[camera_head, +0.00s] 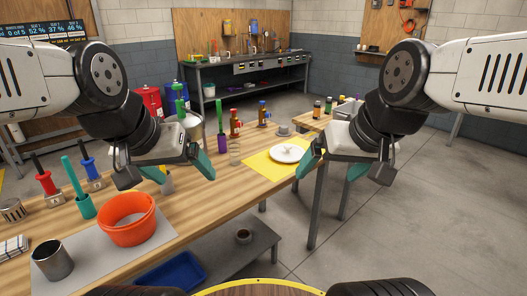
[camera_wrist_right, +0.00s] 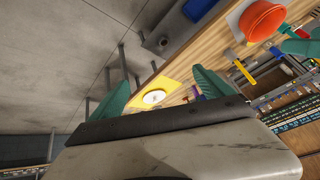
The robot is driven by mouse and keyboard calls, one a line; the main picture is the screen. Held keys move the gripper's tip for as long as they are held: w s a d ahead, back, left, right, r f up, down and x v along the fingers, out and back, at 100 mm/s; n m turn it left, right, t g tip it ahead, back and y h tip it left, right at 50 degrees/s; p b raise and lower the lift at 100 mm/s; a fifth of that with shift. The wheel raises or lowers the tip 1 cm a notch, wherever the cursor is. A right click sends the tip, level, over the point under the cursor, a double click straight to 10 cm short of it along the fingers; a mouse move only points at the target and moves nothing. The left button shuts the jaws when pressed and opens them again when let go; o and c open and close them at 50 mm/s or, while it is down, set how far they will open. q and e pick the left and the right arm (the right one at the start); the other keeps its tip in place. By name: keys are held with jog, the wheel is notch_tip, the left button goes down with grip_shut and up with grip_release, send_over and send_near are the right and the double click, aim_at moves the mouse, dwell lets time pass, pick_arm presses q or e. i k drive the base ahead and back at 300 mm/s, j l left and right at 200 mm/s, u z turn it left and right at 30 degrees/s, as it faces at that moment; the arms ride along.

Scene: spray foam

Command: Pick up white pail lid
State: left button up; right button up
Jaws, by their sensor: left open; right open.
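The white pail lid (camera_head: 287,153) lies flat on a yellow mat (camera_head: 262,167) at the right end of the wooden workbench, with a small raised knob on top. It also shows in the right wrist view (camera_wrist_right: 154,97), seen between the two teal fingers. My right gripper (camera_head: 332,168) is open and empty, in front of and to the right of the lid and apart from it. My left gripper (camera_head: 168,176) is open and empty above the middle of the bench, well left of the lid.
An orange pail (camera_head: 127,220) stands on a grey mat (camera_head: 80,255) at the near left, beside a metal cup (camera_head: 52,260). Several coloured tools and bottles stand along the bench's back. A lower shelf holds a blue bin (camera_head: 176,271). Open floor lies to the right.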

aim_at(285, 153)
jog(key=i+z, duration=0.1)
jog(key=z, duration=0.15)
jog(key=i+l+u, duration=0.15)
jog(key=i, duration=0.4)
jog(key=i+l+u, duration=0.1)
jog(key=i+l, duration=0.35)
jog(key=i+l+u, duration=0.15)
jog(key=i+l, duration=0.25)
jog(key=i, duration=0.15)
